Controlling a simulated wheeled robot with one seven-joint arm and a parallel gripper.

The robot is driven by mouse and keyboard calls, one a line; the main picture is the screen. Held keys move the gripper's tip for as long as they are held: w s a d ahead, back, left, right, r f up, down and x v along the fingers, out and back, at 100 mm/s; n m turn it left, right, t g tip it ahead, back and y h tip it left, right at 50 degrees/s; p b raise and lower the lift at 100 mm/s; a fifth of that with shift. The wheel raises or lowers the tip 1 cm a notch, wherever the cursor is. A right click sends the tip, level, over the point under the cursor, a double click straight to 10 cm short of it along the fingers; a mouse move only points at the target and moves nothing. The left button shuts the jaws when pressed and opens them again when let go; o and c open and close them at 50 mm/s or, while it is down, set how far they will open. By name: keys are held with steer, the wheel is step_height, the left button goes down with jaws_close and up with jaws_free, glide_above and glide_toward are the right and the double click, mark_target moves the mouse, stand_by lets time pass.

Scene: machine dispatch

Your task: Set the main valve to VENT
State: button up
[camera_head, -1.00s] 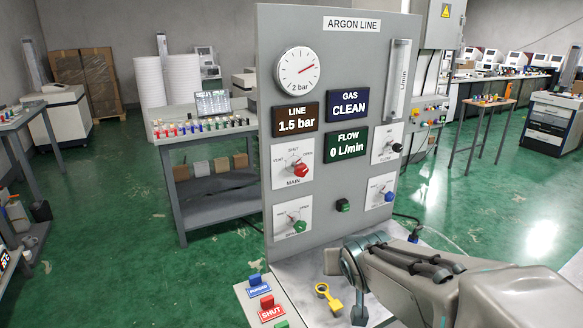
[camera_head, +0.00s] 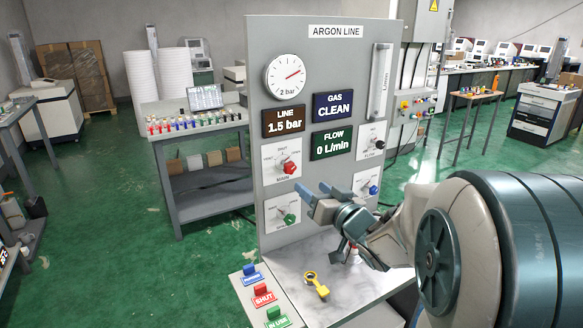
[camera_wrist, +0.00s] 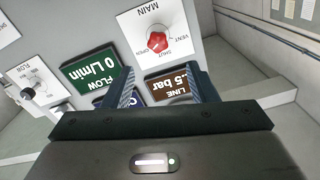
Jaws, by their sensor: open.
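The main valve is a red knob (camera_head: 290,168) on a white plate marked MAIN, at the left of the grey ARGON LINE panel (camera_head: 350,80). In the wrist view the red knob (camera_wrist: 157,42) shows at the top centre, with VENT, SHUT and OPEN around it, the picture turned over. I cannot tell surely which mark it points at. My gripper (camera_head: 316,189) is open and empty in front of the panel, below and right of the red knob. In the wrist view its fingers (camera_wrist: 164,84) stand apart below the knob, not touching it.
A green knob (camera_head: 289,218) is below the main valve; a black knob (camera_head: 379,144) and a blue knob (camera_head: 373,190) are at the right. A yellow ring-ended piece (camera_head: 317,285) lies on the bench. Blue, red (camera_head: 264,295) and green labelled pieces stand at the front left.

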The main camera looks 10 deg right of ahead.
mark_target(293, 169)
steer(key=p+x, duration=0.1)
steer(key=x, duration=0.5)
steer(key=p+x, duration=0.1)
steer(key=x, duration=0.5)
steer(key=shift+w+d+p, duration=0.15)
steer(key=shift+w+p, duration=0.15)
steer(key=shift+p, duration=0.1)
steer(key=c, duration=1)
steer(key=shift+o, duration=0.2)
steer(key=shift+d, duration=0.15)
steer(key=shift+f, duration=0.1)
